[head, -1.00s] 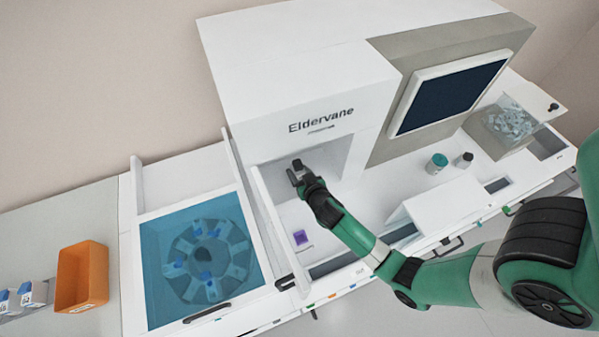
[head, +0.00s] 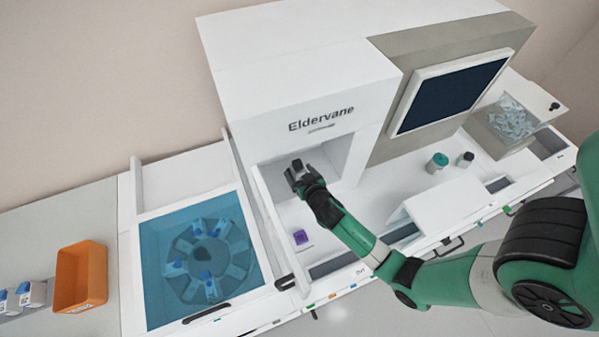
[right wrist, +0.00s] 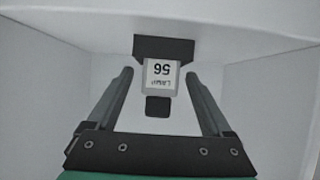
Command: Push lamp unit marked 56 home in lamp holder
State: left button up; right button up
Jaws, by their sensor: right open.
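The lamp unit marked 56 (right wrist: 161,76) is a small pale block, its label upside down in the right wrist view. It sits at the dark lamp holder (right wrist: 180,47), with a black tab (right wrist: 157,107) on its near side. How deep it sits I cannot tell. My right gripper (right wrist: 158,72) is open, one finger on each side of the unit with gaps visible. In the head view my right gripper (head: 296,174) reaches into the recess under the Eldervane lettering, largely hiding the unit. My left gripper is not in view.
White recess walls (right wrist: 55,75) stand close on both sides. A purple block (head: 300,237) lies on the deck. A blue-covered carousel (head: 160,300) and orange bin (head: 97,275) are further left.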

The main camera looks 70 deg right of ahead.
jog(key=v, duration=1.1)
jog(key=shift+s+a+p, duration=0.2)
jog(key=shift+a+p, duration=0.05)
jog(key=shift+p, duration=0.05)
jog(key=shift+r, duration=0.1)
